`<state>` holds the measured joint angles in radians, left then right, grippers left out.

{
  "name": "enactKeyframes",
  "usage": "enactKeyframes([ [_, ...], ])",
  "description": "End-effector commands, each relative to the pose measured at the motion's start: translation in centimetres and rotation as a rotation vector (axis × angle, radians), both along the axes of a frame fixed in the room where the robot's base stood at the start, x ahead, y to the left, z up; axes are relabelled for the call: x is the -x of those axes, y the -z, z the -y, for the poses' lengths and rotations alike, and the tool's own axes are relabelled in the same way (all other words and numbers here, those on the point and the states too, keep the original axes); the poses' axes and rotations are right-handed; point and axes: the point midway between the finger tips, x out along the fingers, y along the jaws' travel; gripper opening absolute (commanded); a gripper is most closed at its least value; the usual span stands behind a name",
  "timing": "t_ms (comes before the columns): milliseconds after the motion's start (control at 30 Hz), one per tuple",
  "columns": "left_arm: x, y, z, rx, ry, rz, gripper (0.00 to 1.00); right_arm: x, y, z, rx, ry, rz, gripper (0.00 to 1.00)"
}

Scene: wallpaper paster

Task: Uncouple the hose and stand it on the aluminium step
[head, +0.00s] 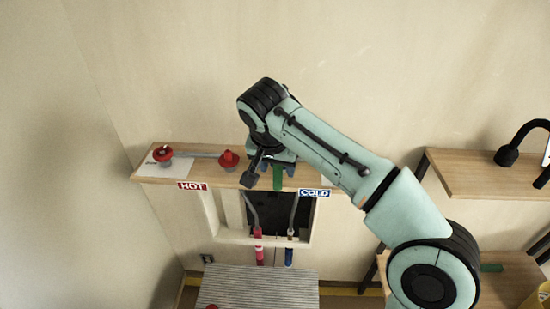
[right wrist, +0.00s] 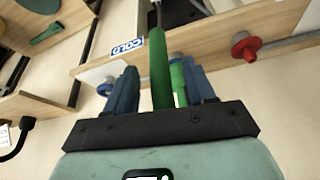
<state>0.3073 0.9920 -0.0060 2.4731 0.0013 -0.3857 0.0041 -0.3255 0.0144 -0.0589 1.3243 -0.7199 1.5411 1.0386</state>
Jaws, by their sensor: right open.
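A green tube, which looks like the hose (right wrist: 159,75), stands between the fingers of my right gripper (right wrist: 161,66) in the right wrist view. The jaws are open around it, with a gap visible on its left; contact on its right is unclear. In the head view a short piece of the green hose (head: 278,178) shows below my right wrist, at the shelf's front edge. The arm hides the rest and its coupling. The ribbed aluminium step (head: 258,288) is at the bottom, below the wall opening. My left gripper is not in view.
A wooden shelf (head: 213,178) carries a red valve (head: 228,159) and HOT (head: 192,186) and COLD (head: 314,193) labels. Red (head: 258,245) and blue (head: 289,250) pipe fittings hang above the step. The step's top looks clear. Another shelf (head: 480,178) stands at the right.

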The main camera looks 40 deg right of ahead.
Motion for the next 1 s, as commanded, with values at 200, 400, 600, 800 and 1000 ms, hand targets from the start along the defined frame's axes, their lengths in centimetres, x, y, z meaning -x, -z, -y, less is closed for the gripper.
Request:
enactKeyframes([
  [200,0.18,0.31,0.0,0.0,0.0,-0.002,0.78,-0.34,1.32,0.41,-0.001,-0.001,0.0,0.54],
  [400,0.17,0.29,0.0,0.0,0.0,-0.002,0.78,-0.39,1.35,0.44,-0.001,0.0,0.001,0.54],
  [600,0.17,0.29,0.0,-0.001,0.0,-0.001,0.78,-0.37,1.34,0.42,0.0,-0.001,0.0,0.12],
  [800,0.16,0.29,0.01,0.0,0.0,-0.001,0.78,-0.37,1.33,0.42,0.0,-0.001,0.0,0.0],
  [1000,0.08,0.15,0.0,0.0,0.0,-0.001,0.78,-0.38,1.14,0.41,-0.001,-0.001,0.001,0.0],
])
